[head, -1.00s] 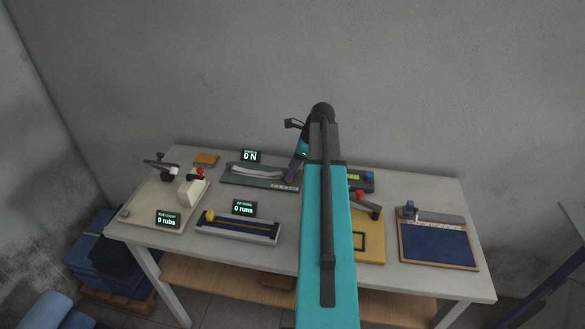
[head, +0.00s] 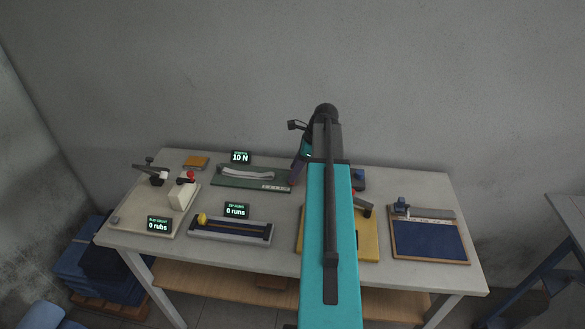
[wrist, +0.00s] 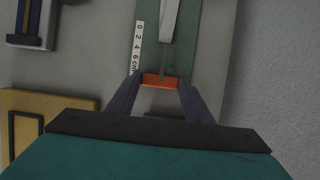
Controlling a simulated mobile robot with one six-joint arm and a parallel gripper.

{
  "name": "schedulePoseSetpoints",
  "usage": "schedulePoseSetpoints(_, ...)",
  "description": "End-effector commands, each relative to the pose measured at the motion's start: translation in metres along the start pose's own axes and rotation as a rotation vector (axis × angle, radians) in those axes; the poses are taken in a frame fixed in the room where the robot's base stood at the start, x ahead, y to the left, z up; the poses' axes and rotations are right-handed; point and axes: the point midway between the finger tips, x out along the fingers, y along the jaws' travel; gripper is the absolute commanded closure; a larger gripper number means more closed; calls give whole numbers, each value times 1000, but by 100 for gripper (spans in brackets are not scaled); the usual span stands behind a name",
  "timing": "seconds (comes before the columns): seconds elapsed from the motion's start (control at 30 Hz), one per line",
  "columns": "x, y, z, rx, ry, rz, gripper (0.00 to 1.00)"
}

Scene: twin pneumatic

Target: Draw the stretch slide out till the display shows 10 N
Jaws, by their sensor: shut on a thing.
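The green stretch tester base (head: 230,182) lies at the back of the table, with a pale fabric strip (head: 248,174) along it. The display (head: 240,157) behind it reads 10 N. In the wrist view the strip (wrist: 170,22) runs to a thin rod that meets an orange slide grip (wrist: 160,80). My gripper (wrist: 159,84) is shut on this orange grip, one finger on each side. A white scale (wrist: 138,45) marked 0 to 6 cm lies beside it. In the head view my arm hides the right end of the tester and most of my gripper.
In front stands a rail unit (head: 230,229) with a display (head: 236,210) reading 0 runs. A rub tester (head: 150,210) at left shows 0 rubs. A yellow board (head: 368,240) and a blue board (head: 430,240) lie at right. An orange block (head: 196,162) lies at back left.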

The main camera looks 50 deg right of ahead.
Motion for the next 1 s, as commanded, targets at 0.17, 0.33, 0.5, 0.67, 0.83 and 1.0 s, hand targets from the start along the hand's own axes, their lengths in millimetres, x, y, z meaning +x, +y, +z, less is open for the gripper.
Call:
schedulePoseSetpoints(0.17,0,-1,4,1,1,-5,94)
schedulePoseSetpoints(0.33,2,0,7,-4,0,-4,37)
schedulePoseSetpoints(0.5,3,1,10,-8,0,-1,34)
schedulePoseSetpoints(0.67,3,2,10,-9,0,0,34)
schedulePoseSetpoints(0.83,0,2,10,-8,0,0,34)
schedulePoseSetpoints(1.0,-11,1,10,-9,0,-1,34)
